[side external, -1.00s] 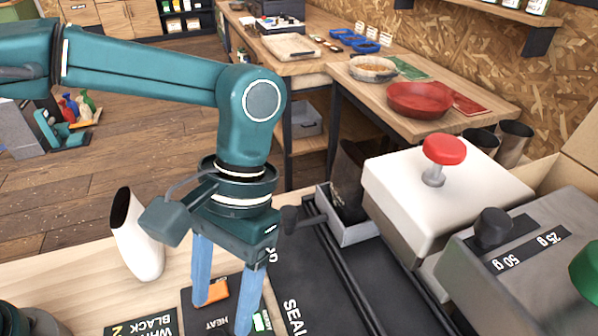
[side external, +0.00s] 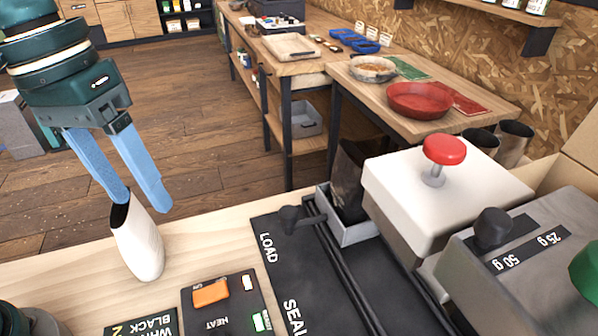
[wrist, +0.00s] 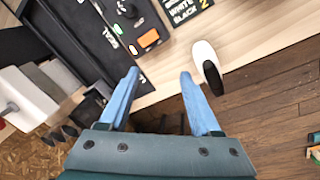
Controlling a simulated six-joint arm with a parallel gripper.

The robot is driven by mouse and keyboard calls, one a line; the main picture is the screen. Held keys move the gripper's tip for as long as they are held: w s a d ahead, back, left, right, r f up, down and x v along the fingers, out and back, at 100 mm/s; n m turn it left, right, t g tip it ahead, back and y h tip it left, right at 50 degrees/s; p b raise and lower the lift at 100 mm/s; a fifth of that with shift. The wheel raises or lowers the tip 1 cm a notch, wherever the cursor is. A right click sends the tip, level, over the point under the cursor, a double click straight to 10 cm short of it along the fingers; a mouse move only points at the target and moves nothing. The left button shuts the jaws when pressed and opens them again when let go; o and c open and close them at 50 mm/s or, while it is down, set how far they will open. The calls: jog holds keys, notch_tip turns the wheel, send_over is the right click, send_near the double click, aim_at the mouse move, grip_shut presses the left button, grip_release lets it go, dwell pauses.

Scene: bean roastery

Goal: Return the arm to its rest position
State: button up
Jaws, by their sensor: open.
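The control panel (side external: 222,322) with an orange switch lies right of the cup. Beside it is a black sealing machine (side external: 290,265), then a white unit with a red knob (side external: 445,150) and a grey dispenser (side external: 530,265). Open floor (side external: 190,110) lies behind the gripper.

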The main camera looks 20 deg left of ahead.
jog(key=s+a+f+t, duration=0.1)
jog(key=s+a+t, duration=0.1)
jog(key=a, duration=0.2)
jog(key=s+a+f+m+t+y, duration=0.1)
jog(key=s+a+f+t, duration=0.1)
jog(key=a+t, duration=0.1)
jog(key=shift+a+f+y, duration=0.25)
jog(key=shift+a+y, duration=0.05)
jog(key=shift+a, duration=0.3)
